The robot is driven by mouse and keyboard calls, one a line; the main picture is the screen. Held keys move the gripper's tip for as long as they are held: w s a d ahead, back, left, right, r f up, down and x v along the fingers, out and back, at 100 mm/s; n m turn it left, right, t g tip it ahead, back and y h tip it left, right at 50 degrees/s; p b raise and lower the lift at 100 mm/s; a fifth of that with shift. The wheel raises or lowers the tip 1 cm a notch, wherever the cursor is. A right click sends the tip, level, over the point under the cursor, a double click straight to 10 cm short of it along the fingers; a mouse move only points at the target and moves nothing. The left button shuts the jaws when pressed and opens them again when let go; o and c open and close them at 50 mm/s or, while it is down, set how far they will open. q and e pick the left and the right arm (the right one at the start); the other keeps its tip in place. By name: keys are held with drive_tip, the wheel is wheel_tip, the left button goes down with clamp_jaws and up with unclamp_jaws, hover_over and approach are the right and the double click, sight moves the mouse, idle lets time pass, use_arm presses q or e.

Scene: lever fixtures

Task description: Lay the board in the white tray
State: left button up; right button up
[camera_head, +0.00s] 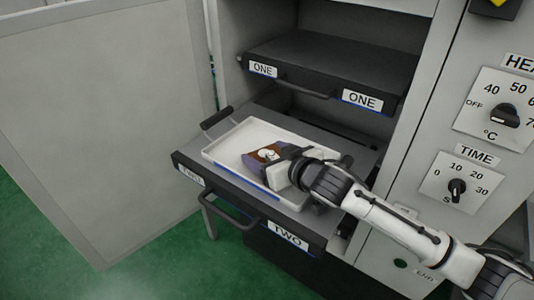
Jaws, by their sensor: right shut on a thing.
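The white tray (220,153) lies on the pulled-out lower shelf marked TWO. The board (255,160) is a small dark blue and brown piece with a white patch, seen over the inside of the tray. My right gripper (283,167) comes in from the right and is shut on the board's right part. The gripper hides that part of the board. I cannot tell whether the board touches the tray floor. My left gripper is not in view.
Shelf TWO (190,164) sticks out with a front handle. Shelf ONE (330,62) is above and behind it. An open door (95,110) stands at left. A panel with HEAT and TIME knobs (456,187) is at right. Green floor (150,265) shows at lower left.

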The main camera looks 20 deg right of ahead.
drive_tip(key=shift+f, duration=0.1)
drive_tip(key=o, duration=0.6)
drive_tip(key=shift+f, duration=0.1)
drive_tip(key=o, duration=0.5)
drive_tip(key=shift+s+r, duration=0.2)
drive_tip(key=shift+r, duration=0.05)
drive_tip(key=v, duration=1.1)
drive_tip(key=shift+s+d+r, duration=0.15)
drive_tip(key=shift+s+r, duration=0.1)
